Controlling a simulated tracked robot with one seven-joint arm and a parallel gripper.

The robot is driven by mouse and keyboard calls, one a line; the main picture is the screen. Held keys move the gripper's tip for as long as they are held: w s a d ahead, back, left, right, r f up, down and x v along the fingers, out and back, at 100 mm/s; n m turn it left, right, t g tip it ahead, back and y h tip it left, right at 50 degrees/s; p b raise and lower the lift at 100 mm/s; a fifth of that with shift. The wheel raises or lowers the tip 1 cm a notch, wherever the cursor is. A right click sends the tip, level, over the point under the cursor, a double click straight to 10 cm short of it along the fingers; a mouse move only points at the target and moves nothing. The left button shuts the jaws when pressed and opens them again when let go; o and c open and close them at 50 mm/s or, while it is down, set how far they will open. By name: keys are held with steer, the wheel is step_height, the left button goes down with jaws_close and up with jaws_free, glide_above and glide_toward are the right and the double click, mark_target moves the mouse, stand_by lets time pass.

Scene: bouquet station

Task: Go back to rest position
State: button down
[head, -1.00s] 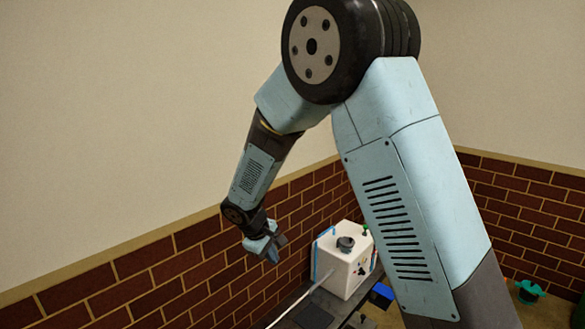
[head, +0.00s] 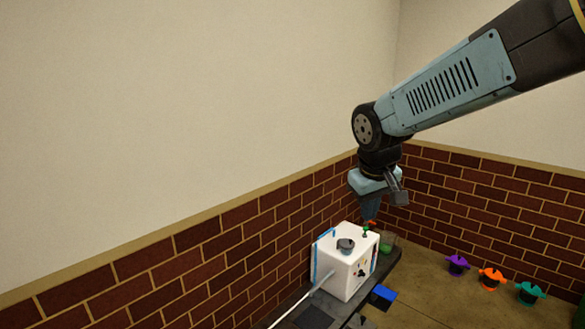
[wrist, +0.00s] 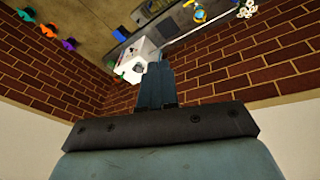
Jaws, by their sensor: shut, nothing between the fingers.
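My gripper (head: 370,207) hangs in the air in the head view, fingers pointing down, above and behind the right side of the white box (head: 340,281). In the wrist view my gripper's fingers (wrist: 156,72) are together with nothing between them. The white box (wrist: 136,55) shows just past the fingertips there. I cannot tell the exact gap between the fingertips and the box.
The white box stands on a dark bench (head: 388,271) by the brick wall. A blue block (head: 383,296) is in front of it. The upper left is clear.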

steer(key=s+d+r+m+t, duration=0.1)
steer(key=s+d+r+m, duration=0.1)
steer(key=s, duration=0.5)
steer(key=s+d+r+m+t, duration=0.1)
steer(key=s+d+r+m, duration=0.1)
steer(key=s+d, duration=0.3)
steer(key=shift+s+r+y, duration=0.3)
steer(key=shift+s+y, duration=0.1)
steer(key=shift+s, duration=0.75)
steer(key=shift+d, duration=0.1)
